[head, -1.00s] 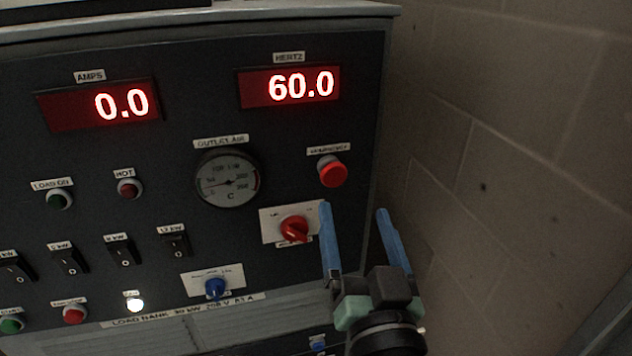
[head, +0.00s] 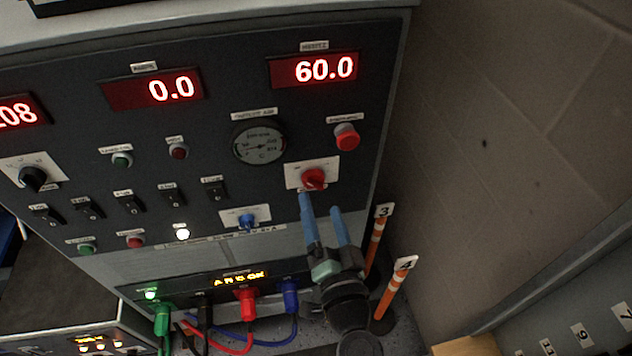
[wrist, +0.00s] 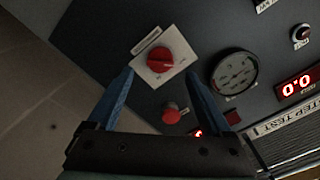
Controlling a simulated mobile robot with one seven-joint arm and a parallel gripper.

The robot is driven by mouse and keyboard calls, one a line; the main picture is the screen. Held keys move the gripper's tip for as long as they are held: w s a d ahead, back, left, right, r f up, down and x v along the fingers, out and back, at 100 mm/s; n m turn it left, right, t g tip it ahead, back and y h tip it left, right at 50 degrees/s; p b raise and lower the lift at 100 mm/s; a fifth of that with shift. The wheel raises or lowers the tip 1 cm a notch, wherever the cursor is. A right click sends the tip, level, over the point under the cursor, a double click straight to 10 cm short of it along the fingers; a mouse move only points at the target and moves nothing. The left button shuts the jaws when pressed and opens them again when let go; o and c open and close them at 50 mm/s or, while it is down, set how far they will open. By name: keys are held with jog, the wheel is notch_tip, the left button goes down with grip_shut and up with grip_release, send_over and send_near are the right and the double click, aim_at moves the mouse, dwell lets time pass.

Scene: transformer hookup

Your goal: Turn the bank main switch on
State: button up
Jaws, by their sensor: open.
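The bank main switch is a red rotary knob (head: 313,179) on a white plate at the right of the dark load bank panel (head: 215,120). The wrist view, turned upside down, shows the red knob (wrist: 159,62) between and just beyond my fingertips. My gripper (head: 321,206) is open, its blue fingers apart and pointing up at the panel, just below the knob in the head view. In the wrist view my gripper (wrist: 160,76) holds nothing. No contact with the knob is visible. The small plate lettering is too blurred to read.
A red mushroom button (head: 347,137) sticks out above the knob. A blue selector (head: 247,221) sits to its lower left, a round gauge (head: 259,143) to its upper left. Plugged cables (head: 245,312) hang below. Orange-and-white posts (head: 390,292) and a block wall (head: 500,130) stand at right.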

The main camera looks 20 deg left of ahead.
aim_at(315, 187)
jog(key=x, duration=0.5)
jog(key=shift+w+a+p, duration=0.2)
jog(key=shift+w+p, duration=0.05)
jog(key=shift+p, duration=0.05)
grip_shut()
